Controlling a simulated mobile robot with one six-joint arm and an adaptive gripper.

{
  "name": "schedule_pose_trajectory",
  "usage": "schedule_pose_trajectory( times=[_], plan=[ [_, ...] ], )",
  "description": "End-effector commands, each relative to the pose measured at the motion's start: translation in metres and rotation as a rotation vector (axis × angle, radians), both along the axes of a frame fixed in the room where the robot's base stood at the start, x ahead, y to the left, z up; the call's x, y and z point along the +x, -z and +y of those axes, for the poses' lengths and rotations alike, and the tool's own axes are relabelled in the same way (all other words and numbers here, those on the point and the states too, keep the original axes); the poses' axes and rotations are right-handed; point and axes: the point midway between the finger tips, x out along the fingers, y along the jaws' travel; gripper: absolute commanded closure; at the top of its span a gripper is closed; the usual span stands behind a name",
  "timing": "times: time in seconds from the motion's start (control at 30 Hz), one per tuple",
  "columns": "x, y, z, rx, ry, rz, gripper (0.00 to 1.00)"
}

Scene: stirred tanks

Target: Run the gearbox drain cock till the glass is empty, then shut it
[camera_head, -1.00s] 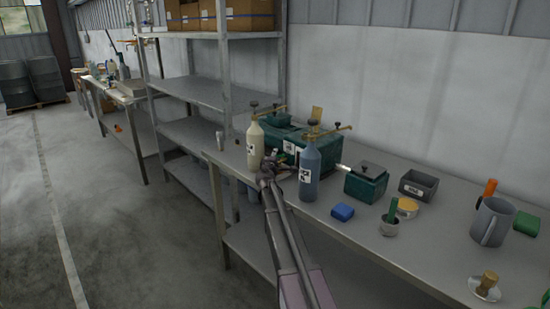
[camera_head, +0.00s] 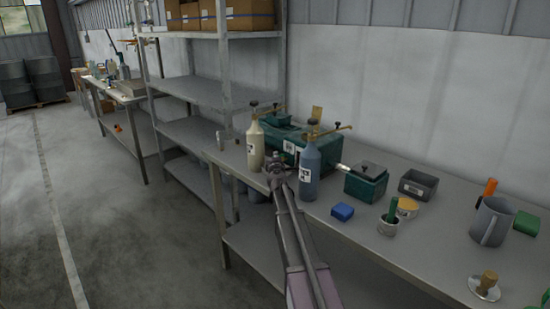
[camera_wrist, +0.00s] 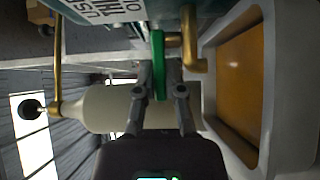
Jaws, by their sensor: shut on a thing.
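The green gearbox (camera_head: 290,143) stands on the bench behind two bottles. In the wrist view part of its labelled side (camera_wrist: 105,12) shows at the top. A brass drain cock (camera_wrist: 193,50) with a flat green handle (camera_wrist: 158,66) sticks out below it. My gripper (camera_wrist: 159,92) has its two fingers on either side of the green handle and is shut on it. In the head view my gripper (camera_head: 277,168) is at the bench edge between the bottles, where the cock is hidden. I cannot make out the glass or its level.
A cream bottle (camera_head: 255,147) and a blue-grey bottle (camera_head: 309,168) stand close on either side of my gripper. A grey-rimmed tray (camera_wrist: 209,100) with an amber inside lies beside the cock. A blue block (camera_head: 342,212) and a grey jug (camera_head: 491,222) are to the right.

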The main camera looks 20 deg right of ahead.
Motion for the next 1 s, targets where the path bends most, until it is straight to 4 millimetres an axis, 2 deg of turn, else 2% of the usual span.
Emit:
schedule_pose_trajectory(
  times=[0.43,0.47,0.57,1.0],
  plan=[
    [-0.0004,-0.0002,-0.0009,0.0,-0.036,0.0,1.0],
    [-0.0004,-0.0002,-0.0009,0.0,-0.036,0.0,0.81],
    [-0.0005,-0.0002,-0.0009,0.0,-0.036,0.0,0.52],
    [-0.0008,-0.0001,-0.0002,0.0,-0.033,0.0,0.51]
  ],
)
